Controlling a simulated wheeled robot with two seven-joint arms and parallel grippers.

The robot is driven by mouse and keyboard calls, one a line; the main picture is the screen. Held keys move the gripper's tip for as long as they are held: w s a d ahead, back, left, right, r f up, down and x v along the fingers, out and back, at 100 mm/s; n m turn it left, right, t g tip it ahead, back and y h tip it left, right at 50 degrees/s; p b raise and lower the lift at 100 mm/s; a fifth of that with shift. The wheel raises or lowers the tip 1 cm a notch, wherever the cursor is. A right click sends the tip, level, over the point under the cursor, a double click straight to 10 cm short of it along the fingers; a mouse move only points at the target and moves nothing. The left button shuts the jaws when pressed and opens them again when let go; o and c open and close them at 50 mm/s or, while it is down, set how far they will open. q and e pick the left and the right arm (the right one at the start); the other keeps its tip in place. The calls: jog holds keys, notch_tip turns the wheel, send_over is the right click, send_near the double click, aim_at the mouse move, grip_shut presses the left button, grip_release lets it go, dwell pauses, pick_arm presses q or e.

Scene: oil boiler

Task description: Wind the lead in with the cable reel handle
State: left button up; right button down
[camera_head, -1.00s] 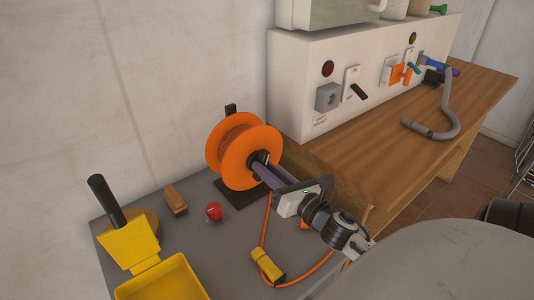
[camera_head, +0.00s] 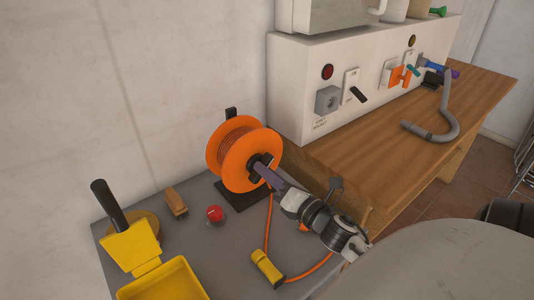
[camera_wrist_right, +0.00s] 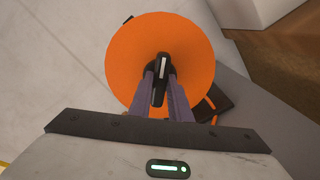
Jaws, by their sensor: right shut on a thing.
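The orange cable reel (camera_head: 236,160) stands on its dark base (camera_head: 240,194) on the grey bench. In the right wrist view the reel's orange disc (camera_wrist_right: 180,45) fills the upper middle. My right gripper (camera_head: 262,168) is at the front of the reel. Its fingers are shut on the black cable reel handle (camera_wrist_right: 160,85), one finger on each side. The orange lead (camera_head: 267,225) runs from the reel over the bench, with a yellow connector (camera_head: 267,268) on it near the bench's front. My left gripper is out of view.
A red knob (camera_head: 215,214), a wooden block (camera_head: 176,204) and a yellow dustpan-like tray (camera_head: 160,283) lie to the left on the grey bench (camera_head: 225,245). A white panel with a grey socket (camera_head: 327,99) and switches stands behind, beside a wooden worktop (camera_head: 365,150).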

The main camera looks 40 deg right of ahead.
jog(key=n, duration=2.7)
jog(key=shift+a+f, duration=0.1)
jog(key=shift+f, duration=0.05)
dwell(1.5)
dwell(0.5)
jog(key=c, duration=1.6)
grip_release()
jog(key=shift+c, duration=0.2)
